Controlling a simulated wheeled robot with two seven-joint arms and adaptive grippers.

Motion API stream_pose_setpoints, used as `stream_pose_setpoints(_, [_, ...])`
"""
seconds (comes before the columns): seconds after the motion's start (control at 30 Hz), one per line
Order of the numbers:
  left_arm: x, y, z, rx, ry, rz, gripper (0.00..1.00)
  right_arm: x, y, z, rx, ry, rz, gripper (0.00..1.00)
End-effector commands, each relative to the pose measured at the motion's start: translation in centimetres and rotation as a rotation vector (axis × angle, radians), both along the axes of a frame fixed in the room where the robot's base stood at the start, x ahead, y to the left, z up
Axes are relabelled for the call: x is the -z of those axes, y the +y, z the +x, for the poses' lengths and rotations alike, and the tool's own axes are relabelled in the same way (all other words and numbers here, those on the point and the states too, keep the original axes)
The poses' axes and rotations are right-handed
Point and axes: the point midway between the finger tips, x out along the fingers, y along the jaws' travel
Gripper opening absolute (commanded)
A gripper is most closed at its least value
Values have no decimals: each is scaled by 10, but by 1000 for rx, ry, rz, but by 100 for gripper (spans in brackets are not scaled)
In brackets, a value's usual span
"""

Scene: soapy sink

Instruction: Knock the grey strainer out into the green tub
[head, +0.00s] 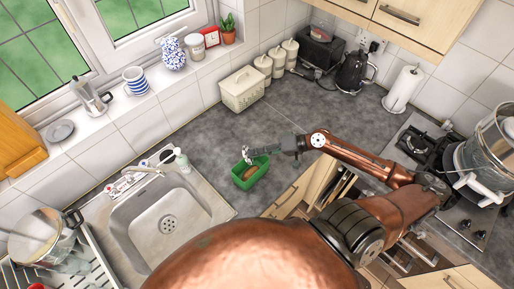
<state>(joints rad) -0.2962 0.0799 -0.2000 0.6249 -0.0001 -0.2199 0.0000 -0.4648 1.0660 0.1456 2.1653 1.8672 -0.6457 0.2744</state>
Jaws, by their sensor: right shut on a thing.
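The green tub (262,174) stands on the dark worktop, right of the sink. Something orange-brown (250,173) lies inside it. My right gripper (257,152) reaches in from the right, just above the tub's far edge. It is shut on a small pale grey thing (246,155), which looks like the grey strainer. The strainer is over or beside the tub's far left rim; I cannot tell whether it touches. Its tilt and contents are too small to make out. My left gripper is not in view.
The steel sink (204,193) with its tap (145,170) lies left of the tub. A soap bottle (181,159) stands at the sink's back edge. A cream bin (242,90) stands against the wall. The worktop behind the tub is clear.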

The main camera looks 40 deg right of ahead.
Motion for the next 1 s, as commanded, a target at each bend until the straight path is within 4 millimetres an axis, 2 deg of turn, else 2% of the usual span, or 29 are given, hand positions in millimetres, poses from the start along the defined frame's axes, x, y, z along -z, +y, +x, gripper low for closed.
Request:
stream_pose_setpoints(0.03, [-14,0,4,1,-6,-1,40,-8,1,0,-6,18,-35,0])
stream_pose_setpoints(0.17, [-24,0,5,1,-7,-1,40,-9,2,1,-7,72,-115,0])
stream_pose_setpoints(0.47, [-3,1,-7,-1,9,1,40,-6,5,3,-6,184,-277,0])
stream_pose_setpoints(0.5, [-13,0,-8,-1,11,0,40,-12,7,4,-8,207,-305,0])
stream_pose_setpoints(0.57, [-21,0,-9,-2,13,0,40,-16,7,6,-4,234,-349,0])
stream_pose_setpoints(1.0, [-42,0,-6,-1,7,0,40,-18,13,11,-1,418,-602,0])
